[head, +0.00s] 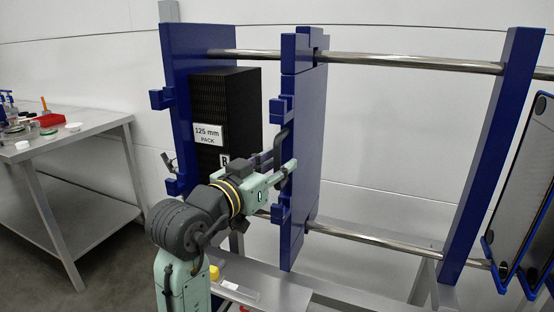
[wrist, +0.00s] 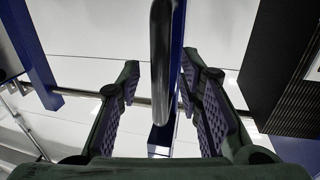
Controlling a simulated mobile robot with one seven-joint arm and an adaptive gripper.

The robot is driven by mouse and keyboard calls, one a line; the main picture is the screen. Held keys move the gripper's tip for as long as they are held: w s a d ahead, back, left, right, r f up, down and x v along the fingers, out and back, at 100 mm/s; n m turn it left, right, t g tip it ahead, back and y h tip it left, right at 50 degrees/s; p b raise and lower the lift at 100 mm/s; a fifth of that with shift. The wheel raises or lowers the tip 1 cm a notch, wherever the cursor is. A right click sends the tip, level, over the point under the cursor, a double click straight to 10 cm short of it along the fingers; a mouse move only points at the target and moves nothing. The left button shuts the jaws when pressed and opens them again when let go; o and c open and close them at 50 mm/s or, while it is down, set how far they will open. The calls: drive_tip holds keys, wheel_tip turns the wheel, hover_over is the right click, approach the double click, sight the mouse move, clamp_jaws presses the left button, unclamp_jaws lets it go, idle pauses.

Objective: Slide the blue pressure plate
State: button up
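The blue pressure plate (head: 309,150) stands upright on the two horizontal rails, near the middle of the head view. A bar handle (head: 280,142) is on its near edge; in the wrist view the handle (wrist: 162,60) is a grey upright bar with the blue plate edge (wrist: 178,45) behind it. My gripper (head: 283,164) is at the handle. In the wrist view its fingers (wrist: 158,92) are open, one on each side of the handle, with a visible gap on both sides. Part of the handle is hidden by the gripper in the head view.
A black plate pack (head: 225,95) labelled 125 mm stands between the pressure plate and the left blue frame plate (head: 181,75). The upper rail (head: 400,62) and lower rail (head: 380,240) are bare rightward to another blue upright (head: 492,155). A metal bench (head: 75,135) stands left.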

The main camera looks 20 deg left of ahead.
drive_tip(key=shift+w, duration=0.2)
drive_tip(key=shift+c, duration=0.2)
clamp_jaws()
idle(0.6)
